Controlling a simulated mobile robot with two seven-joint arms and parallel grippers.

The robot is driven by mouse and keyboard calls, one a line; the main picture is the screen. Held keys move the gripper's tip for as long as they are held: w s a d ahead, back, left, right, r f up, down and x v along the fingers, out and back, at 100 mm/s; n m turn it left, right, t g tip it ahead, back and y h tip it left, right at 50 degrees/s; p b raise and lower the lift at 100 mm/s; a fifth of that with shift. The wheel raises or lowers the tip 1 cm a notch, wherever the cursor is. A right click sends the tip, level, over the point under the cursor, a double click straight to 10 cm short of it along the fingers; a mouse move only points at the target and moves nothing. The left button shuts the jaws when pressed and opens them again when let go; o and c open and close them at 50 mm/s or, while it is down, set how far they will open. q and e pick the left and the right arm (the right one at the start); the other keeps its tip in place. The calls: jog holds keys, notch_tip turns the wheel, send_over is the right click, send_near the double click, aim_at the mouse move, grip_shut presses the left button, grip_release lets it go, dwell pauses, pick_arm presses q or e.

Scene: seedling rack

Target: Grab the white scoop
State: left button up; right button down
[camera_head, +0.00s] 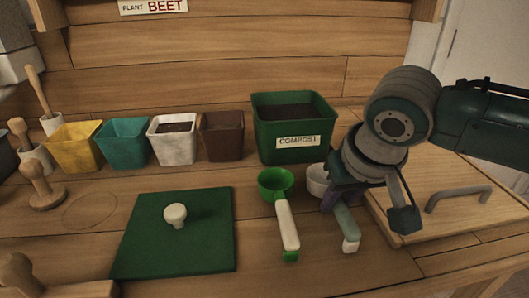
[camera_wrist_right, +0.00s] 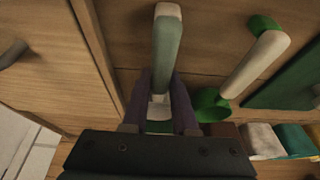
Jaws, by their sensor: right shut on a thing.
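The white scoop has a white bowl (camera_head: 316,179) and a grey-green handle (camera_head: 347,224) with a white end, and lies on the wooden bench right of the green scoop. My right gripper (camera_head: 334,198) reaches down over it and is shut on it near where handle meets bowl. In the right wrist view the scoop's handle (camera_wrist_right: 167,52) runs between the two dark fingers (camera_wrist_right: 163,108). The bowl is mostly hidden by the gripper there. I cannot tell whether the scoop is off the bench. My left gripper is not in view.
A green scoop (camera_head: 276,182) with a white handle lies close to the left. The green compost bin (camera_head: 309,146) stands behind. A green mat (camera_head: 150,250) with a white knob is further left. A raised wooden board (camera_head: 410,226) with a grey handle (camera_head: 458,194) is just right.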

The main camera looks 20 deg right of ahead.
notch_tip(320, 180, up, 20)
jog(key=p, duration=0.4)
jog(key=c, duration=1.3)
grip_release()
grip_shut()
